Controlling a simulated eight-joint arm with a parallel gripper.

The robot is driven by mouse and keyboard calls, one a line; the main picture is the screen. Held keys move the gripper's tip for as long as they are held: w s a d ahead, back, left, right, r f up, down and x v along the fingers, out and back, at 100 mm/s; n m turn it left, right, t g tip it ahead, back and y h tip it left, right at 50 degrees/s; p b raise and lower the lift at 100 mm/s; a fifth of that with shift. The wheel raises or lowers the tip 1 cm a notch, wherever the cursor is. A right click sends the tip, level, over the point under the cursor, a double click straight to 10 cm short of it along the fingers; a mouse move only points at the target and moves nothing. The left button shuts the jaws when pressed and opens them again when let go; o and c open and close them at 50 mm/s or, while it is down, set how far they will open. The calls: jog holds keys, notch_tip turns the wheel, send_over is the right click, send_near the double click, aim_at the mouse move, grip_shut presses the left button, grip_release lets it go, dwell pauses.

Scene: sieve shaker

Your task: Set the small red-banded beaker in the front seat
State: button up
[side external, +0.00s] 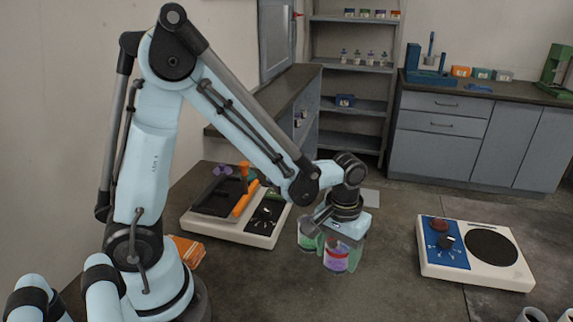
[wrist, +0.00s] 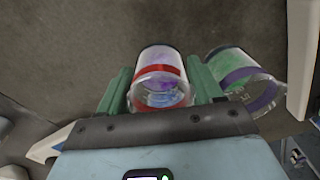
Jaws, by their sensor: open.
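The small red-banded beaker (wrist: 158,60) is clear with purplish contents, and it sits between the green fingers of my gripper (wrist: 158,78) in the wrist view. The fingers are open on either side of it; whether they touch it is unclear. In the side view the same beaker (side external: 337,262) is under my gripper (side external: 341,248), partly covered by the fingers. I cannot make out the front seat for certain.
A cream device (side external: 262,237) with a black tray and orange handle stands left of my gripper. A cream and blue device (side external: 478,272) with a dark round plate stands at right. Between my gripper and the right device the tabletop is clear. Cups stand at the lower right edge.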

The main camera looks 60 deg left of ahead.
jog(key=c, duration=0.9)
jog(key=shift+r, duration=0.2)
